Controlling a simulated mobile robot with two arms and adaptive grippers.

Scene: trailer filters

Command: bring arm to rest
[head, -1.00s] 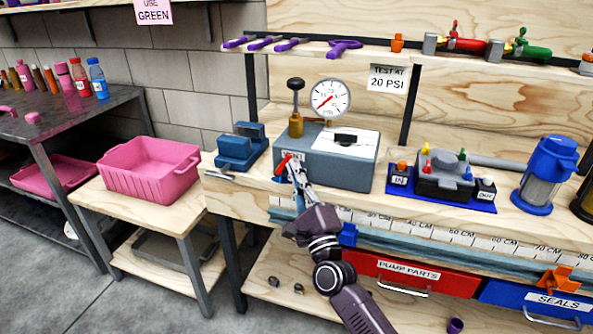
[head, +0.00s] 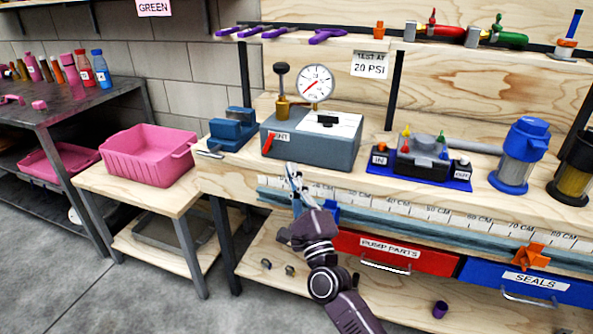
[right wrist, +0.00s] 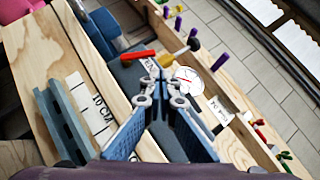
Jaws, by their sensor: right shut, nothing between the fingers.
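My right gripper (head: 291,170) is shut and empty in the head view, just in front of the bench's front edge. It is below the grey test box (head: 310,150) and apart from its red lever (head: 268,143). In the right wrist view the closed fingers (right wrist: 158,72) point toward the box, with the red lever (right wrist: 137,57) just beyond the tips. My right arm reaches up from the bottom of the head view. My left gripper is not in view.
The wooden bench (head: 235,180) carries a blue vise (head: 232,130), a pump on a blue mat (head: 420,158) and a blue-topped filter (head: 520,155). Below are a red drawer (head: 390,257) and a blue drawer (head: 530,284). A pink bin (head: 148,155) stands left; the floor before it is clear.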

